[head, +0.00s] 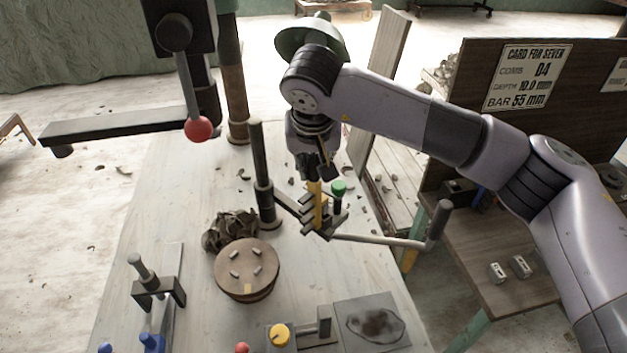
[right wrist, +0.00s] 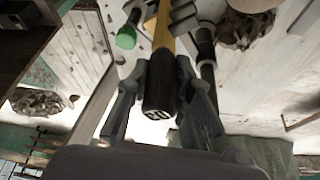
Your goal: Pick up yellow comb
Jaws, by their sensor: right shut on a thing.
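The yellow comb (head: 317,205) stands upright at a dark slotted rack (head: 309,222) on the worktable. It shows in the right wrist view as a yellow shaft (right wrist: 164,28) with a black handle end (right wrist: 159,95). My right gripper (head: 318,174) comes down from above and is shut on the comb's upper end. In the right wrist view its fingers (right wrist: 163,85) lie on both sides of the black handle. Whether the comb's lower end is still in the rack is hard to tell. My left gripper is not in view.
A green-topped tool (head: 338,188) stands close right of the comb. A dark post (head: 261,170) rises to its left, and a grey crank arm (head: 380,240) extends right. A round wooden disc (head: 247,266) and clay trimmings (head: 228,232) lie nearer. A sign board (head: 527,78) stands right.

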